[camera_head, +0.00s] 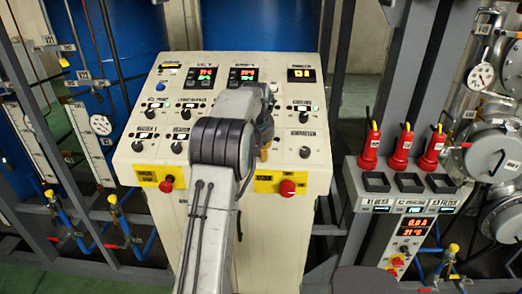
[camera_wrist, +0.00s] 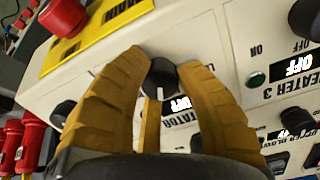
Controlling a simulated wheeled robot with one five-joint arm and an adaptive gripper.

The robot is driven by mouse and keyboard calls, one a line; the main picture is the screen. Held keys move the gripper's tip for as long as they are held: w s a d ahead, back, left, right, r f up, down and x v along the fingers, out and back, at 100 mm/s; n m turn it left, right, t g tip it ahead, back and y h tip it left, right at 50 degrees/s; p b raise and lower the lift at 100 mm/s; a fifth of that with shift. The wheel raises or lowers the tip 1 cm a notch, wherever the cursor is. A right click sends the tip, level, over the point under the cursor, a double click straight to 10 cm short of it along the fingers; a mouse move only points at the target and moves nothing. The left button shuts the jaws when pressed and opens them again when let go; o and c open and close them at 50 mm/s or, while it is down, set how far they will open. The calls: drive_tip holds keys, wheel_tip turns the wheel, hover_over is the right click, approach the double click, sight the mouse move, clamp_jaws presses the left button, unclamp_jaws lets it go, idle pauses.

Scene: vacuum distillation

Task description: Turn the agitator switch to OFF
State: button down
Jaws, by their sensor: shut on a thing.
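In the wrist view, the agitator switch (camera_wrist: 160,72) is a round black knob on the cream panel. The label below it shows only the end of its name, "TATOR". My gripper (camera_wrist: 164,60) is shut on the knob, one yellow-brown finger on each side. A small lit readout (camera_wrist: 180,103) beside the knob is partly covered by a finger, and I cannot read it surely. In the head view, my arm covers the knob, and only a bit of my gripper (camera_head: 264,153) shows at the panel's lower right.
On the cream panel (camera_head: 150,115), several other knobs sit close by. A red button (camera_head: 287,188) on a yellow plate lies just below my gripper. In the wrist view, the HEATER 3 readout (camera_wrist: 299,65) shows OFF.

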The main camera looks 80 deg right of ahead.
drive_tip(key=shift+n, duration=2.3)
drive_tip(key=c, duration=0.8)
unclamp_jaws()
drive_tip(key=shift+c, duration=0.2)
drive_tip(key=v, duration=1.2)
